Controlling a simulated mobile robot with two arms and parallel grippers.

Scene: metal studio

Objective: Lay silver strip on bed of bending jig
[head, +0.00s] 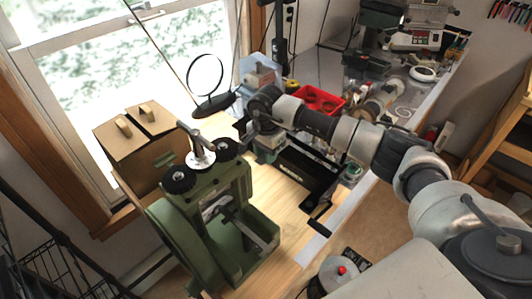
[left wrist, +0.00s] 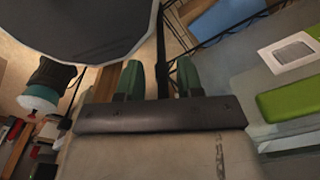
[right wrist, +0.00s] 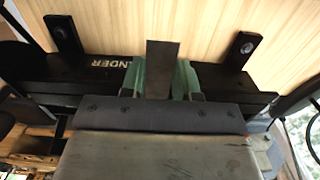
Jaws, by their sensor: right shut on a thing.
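The silver strip (right wrist: 162,66) looks flat and dark grey in the right wrist view. It stands out between the fingers of my right gripper (right wrist: 160,80), which is shut on it. A long black metal body with pale letters, which I take for the bending jig (right wrist: 70,68), lies just beyond and under the fingers. In the head view the jig (head: 303,168) stands on the bench, with my right gripper (head: 267,152) at its left end. I cannot make out the strip there, nor whether it touches the jig. My left gripper (left wrist: 160,80) is open and empty.
A green machine with black knobs (head: 215,200) stands left of the jig, near cardboard boxes (head: 140,145) at the window. A red tray (head: 318,101) and clutter lie behind the jig. Bare wooden benchtop (head: 288,205) shows between machine and jig.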

